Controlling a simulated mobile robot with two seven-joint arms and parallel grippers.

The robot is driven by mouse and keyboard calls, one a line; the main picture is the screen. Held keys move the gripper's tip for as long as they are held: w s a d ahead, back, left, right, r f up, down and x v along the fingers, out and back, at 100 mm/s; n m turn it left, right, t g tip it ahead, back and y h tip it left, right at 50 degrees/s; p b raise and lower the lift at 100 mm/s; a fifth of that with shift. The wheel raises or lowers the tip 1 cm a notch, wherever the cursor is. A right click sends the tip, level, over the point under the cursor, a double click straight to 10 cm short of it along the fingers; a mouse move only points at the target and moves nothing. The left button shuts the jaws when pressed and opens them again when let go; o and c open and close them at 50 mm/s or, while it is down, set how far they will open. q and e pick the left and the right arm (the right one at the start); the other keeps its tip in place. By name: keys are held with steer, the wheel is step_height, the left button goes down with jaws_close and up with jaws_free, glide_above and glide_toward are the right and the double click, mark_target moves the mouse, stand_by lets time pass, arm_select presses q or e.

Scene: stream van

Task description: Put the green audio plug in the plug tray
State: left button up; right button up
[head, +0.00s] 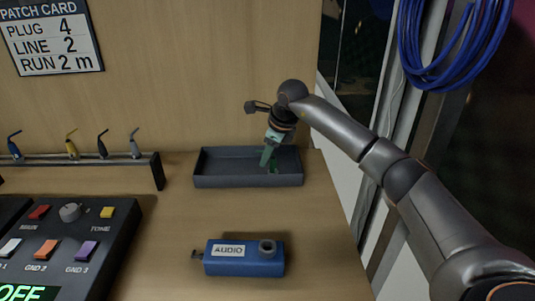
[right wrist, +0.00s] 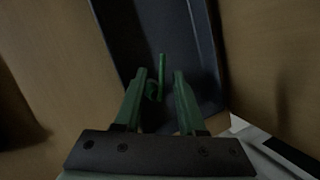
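The plug tray (head: 228,182) is a dark, shallow, open box on the wooden worktop; its floor and wall fill the middle of the right wrist view (right wrist: 207,40). The green audio plug (head: 275,169) is inside the tray near its right end, partly hidden by my right gripper (head: 266,160). In the right wrist view the plug (right wrist: 162,68) shows as a thin green stick with a curved part, between and beyond the two green fingers. Those fingers stand apart with gaps beside the plug, so the right gripper is open. My left gripper is not in view.
A blue box marked AUDIO (head: 245,262) with a round socket stands in front of the tray. A rack (head: 158,171) with several coloured plugs is at the left, behind a button console (head: 75,240). A wooden wall rises behind the tray. The worktop's edge is at the right.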

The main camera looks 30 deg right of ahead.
steer(key=shift+r, duration=0.3)
steer(key=p+v, duration=0.1)
steer(key=v, duration=1)
steer(key=shift+r, duration=0.4)
